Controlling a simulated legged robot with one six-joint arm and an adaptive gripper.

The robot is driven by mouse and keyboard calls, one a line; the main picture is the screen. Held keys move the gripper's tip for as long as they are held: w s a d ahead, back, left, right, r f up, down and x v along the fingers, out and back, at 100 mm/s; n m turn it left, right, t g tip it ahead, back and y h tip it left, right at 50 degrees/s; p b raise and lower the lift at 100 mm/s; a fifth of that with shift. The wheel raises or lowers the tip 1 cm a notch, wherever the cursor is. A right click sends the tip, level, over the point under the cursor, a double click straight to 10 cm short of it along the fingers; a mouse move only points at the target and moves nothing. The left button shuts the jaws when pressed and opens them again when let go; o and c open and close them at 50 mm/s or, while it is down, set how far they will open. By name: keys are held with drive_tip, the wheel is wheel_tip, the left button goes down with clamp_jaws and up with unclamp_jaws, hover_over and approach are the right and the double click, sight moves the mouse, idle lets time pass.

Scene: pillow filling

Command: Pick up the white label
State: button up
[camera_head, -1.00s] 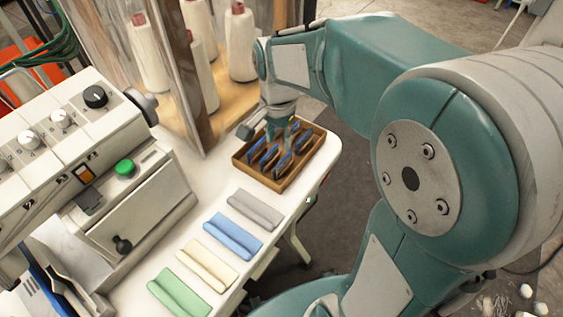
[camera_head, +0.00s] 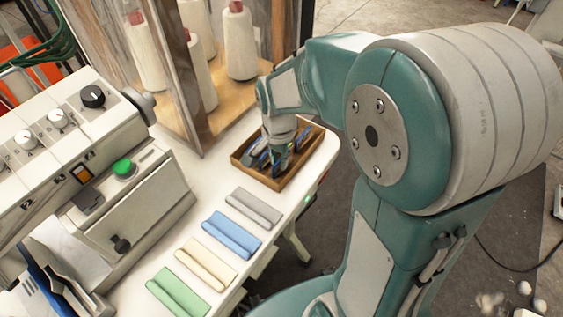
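My gripper (camera_head: 280,160) points down into a wooden tray (camera_head: 278,187) on the white table. The tray holds upright blue-edged pieces (camera_head: 256,160), partly hidden by my gripper. I cannot make out a white label for certain; the pieces in the tray are too small and too covered to tell. The fingers are small and dark among these pieces, and I cannot see whether they are open or hold anything.
Folded grey (camera_head: 254,207), blue (camera_head: 232,235), cream (camera_head: 206,263) and green (camera_head: 179,291) cloths lie in a row on the white table (camera_head: 213,182). A sewing machine (camera_head: 120,195) stands left. White thread cones (camera_head: 240,45) stand behind a clear panel at the back.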

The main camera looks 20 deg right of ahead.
clamp_jaws()
drive_tip(key=shift+r, duration=0.5)
wheel_tip(320, 180, up, 2)
drive_tip(key=shift+r, duration=0.2)
drive_tip(key=s+d+r, duration=0.2)
drive_tip(key=s+r, duration=0.7)
drive_tip(key=s, duration=0.4)
drive_tip(key=shift+s+r, duration=0.3)
drive_tip(key=shift+s, duration=0.1)
drive_tip(key=shift+w, duration=0.1)
